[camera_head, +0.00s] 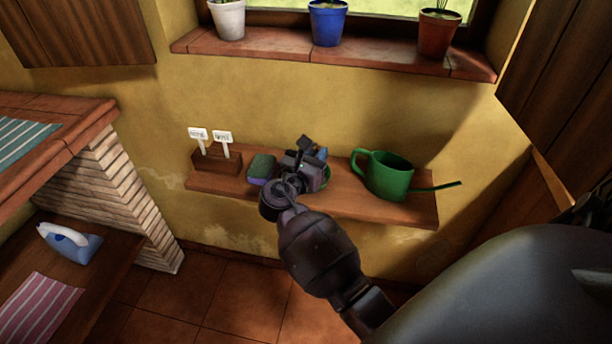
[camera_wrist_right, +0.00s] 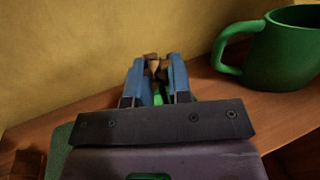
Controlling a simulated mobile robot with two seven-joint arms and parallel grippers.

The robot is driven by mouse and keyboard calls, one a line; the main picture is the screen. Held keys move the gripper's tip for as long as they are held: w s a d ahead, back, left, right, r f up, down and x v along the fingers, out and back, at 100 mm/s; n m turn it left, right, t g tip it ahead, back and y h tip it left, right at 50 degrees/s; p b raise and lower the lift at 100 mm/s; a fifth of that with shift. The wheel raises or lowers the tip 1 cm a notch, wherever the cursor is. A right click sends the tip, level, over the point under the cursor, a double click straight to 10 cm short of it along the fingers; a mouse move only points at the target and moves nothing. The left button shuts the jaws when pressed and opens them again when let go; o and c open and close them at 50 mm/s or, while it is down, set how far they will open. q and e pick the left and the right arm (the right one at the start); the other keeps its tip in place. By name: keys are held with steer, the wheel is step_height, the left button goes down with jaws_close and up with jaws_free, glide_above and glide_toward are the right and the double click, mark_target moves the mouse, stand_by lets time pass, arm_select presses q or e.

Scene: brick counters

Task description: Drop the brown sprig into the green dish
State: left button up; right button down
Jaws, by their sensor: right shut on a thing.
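My right gripper (camera_head: 318,155) is over the middle of the wooden wall shelf, and its arm hides much of what lies under it. In the right wrist view the blue fingers (camera_wrist_right: 155,72) are shut on the brown sprig (camera_wrist_right: 152,64), whose small brown top shows between the fingertips. A bit of green (camera_wrist_right: 159,97) shows between the fingers below the sprig. In the head view a green rim, seemingly the green dish (camera_head: 327,176), shows just right of the gripper, mostly hidden. Whether the sprig touches the dish cannot be told. My left gripper is not in view.
The shelf (camera_head: 410,208) also holds a green watering can (camera_head: 388,178) on the right, a green-topped block (camera_head: 262,168) left of the gripper, and a wooden box (camera_head: 216,163) with white labels. The yellow wall is close behind. Pots stand on the sill (camera_head: 270,46) above.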

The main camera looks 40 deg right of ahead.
steer(key=shift+r, duration=0.1)
steer(key=c, duration=1.1)
jaws_free()
steer(key=shift+o, duration=0.6)
steer(key=p+v, duration=0.1)
steer(key=v, duration=1)
steer(key=shift+d, duration=0.1)
